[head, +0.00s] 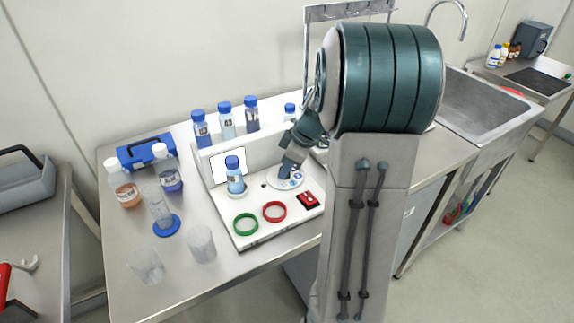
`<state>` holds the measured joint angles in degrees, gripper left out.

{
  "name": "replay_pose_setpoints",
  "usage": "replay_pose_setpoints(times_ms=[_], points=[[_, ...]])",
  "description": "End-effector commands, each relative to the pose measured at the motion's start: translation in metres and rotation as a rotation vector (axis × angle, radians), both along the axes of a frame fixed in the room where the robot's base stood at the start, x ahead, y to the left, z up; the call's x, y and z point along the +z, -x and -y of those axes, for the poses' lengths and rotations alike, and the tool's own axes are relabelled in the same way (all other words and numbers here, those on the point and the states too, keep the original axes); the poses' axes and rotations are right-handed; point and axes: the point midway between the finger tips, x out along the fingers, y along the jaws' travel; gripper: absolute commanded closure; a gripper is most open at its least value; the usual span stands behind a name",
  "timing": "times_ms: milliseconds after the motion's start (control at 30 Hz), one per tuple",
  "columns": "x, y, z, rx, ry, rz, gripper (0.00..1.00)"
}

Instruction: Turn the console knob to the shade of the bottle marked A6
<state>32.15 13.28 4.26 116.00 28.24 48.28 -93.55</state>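The white console (262,238) stands on the steel bench. Its round dial plate (297,182) has several coloured spots. My gripper (286,170) points down at this dial. The knob is not clearly visible, and I cannot tell whether the fingers touch it or are open or shut. A blue-capped bottle of light blue liquid (236,181) stands upright in the console's left part, before a white card. I cannot surely read A6 on any label.
A green ring (246,232), a red ring (265,212) and a red switch (307,200) lie on the console front. My arm hides the right side.

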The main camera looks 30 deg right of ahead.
Motion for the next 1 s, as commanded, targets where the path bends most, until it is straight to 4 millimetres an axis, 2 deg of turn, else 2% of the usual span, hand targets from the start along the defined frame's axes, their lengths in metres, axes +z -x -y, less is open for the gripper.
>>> replay_pose_setpoints(times_ms=[67, 467, 667, 1000], points=[[0.0002, 0.0, 0.0001, 0.0, 0.0, 0.0, 0.95], [-0.0017, 0.0003, -0.0005, -0.057, 0.001, 0.001, 0.95], [-0.0026, 0.0004, -0.0012, -0.183, 0.002, 0.005, 0.95], [-0.0007, 0.0013, -0.0032, -0.495, 0.001, 0.004, 0.95]])
